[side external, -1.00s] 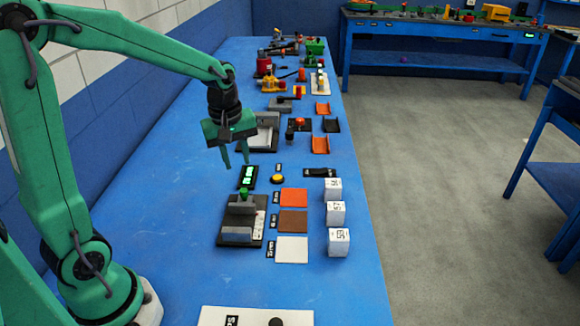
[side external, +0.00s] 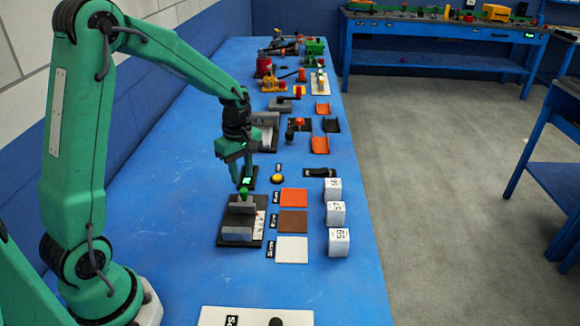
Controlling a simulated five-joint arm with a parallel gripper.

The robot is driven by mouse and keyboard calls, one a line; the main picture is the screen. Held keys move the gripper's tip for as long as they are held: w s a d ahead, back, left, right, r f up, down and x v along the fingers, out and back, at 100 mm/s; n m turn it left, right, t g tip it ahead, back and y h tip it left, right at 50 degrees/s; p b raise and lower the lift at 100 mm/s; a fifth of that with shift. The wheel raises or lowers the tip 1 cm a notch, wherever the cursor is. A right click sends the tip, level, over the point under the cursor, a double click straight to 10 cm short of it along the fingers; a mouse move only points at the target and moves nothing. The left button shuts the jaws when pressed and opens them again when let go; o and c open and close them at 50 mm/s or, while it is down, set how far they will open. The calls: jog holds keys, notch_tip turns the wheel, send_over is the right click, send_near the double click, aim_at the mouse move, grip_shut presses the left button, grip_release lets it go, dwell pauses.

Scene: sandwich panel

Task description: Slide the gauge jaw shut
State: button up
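The gauge (side external: 227,222) is a dark base plate with two grey blocks as jaws. The far jaw (side external: 241,208) carries a green knob (side external: 243,193) on top. The near jaw (side external: 237,234) stands apart from it, with a gap between them. A light scale strip shows on the plate's right side. My gripper (side external: 243,184) points down with its fingers apart, its tips at or just above the green knob. Nothing shows held between them. Whether the fingers touch the knob is hard to tell. The small display (side external: 249,182) behind is partly hidden by my gripper.
An orange pad (side external: 293,198), a brown pad (side external: 293,222) and a white pad (side external: 292,250) lie right of the gauge. White cubes (side external: 339,242) stand farther right. A yellow button (side external: 277,179) sits behind the pads. The blue table is clear to the left.

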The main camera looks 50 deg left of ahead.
aim_at(244, 190)
jog(key=shift+f, duration=3.3)
grip_shut()
